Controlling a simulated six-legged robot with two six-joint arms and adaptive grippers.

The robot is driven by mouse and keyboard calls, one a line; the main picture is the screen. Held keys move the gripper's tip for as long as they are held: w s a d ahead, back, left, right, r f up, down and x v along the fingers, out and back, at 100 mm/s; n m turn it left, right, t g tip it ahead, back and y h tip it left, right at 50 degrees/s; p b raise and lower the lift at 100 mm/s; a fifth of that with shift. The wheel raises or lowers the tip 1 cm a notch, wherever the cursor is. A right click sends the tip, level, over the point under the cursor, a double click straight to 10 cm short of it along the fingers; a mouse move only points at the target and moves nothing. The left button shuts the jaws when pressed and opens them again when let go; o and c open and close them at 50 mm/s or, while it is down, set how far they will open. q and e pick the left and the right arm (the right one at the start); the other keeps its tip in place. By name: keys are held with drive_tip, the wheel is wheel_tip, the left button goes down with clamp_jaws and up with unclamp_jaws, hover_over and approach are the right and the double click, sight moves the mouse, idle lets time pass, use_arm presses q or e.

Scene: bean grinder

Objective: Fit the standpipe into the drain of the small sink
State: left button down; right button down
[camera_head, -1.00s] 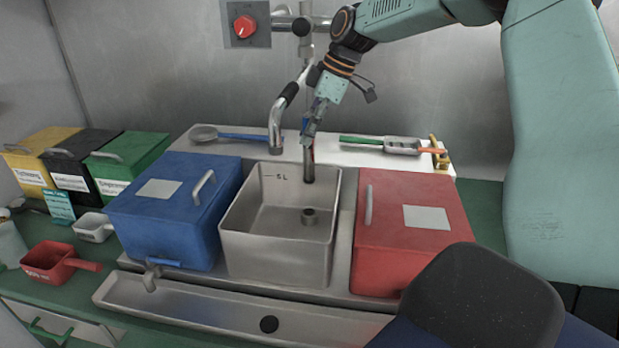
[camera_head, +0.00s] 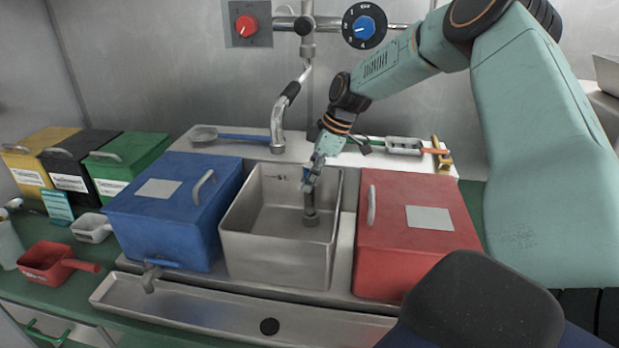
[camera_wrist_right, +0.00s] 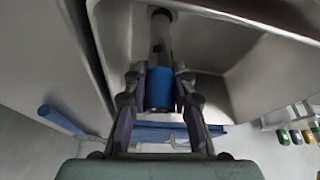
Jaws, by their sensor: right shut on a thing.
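The small steel sink (camera_head: 265,255) stands between a blue box and a red box. My right gripper (camera_head: 307,181) is over the sink and shut on the standpipe (camera_head: 310,202), a dark grey pipe with a blue upper part. The pipe hangs about upright, with its lower end at the drain collar (camera_head: 311,219) on the sink floor. I cannot tell whether it is inside the collar or just on it. In the right wrist view the fingers hold the blue part of the standpipe (camera_wrist_right: 159,88), and its grey part runs away toward the sink floor. My left gripper is not in view.
The blue box (camera_head: 165,225) and red box (camera_head: 415,240) flank the sink closely. A curved faucet (camera_head: 277,128) hangs behind its back left corner. A steel trough (camera_head: 215,308) runs along the front. Spoons lie on the back ledge.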

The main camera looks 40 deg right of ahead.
drive_tip(key=shift+s+f, duration=0.1)
drive_tip(key=shift+s, duration=0.05)
drive_tip(key=c, duration=1.5)
unclamp_jaws()
drive_tip(key=o, duration=0.4)
drive_tip(key=p+v, duration=0.1)
drive_tip(key=v, duration=1.1)
drive_tip(key=shift+p, duration=0.35)
drive_tip(key=shift+d+r, duration=0.1)
drive_tip(key=shift+r, duration=0.15)
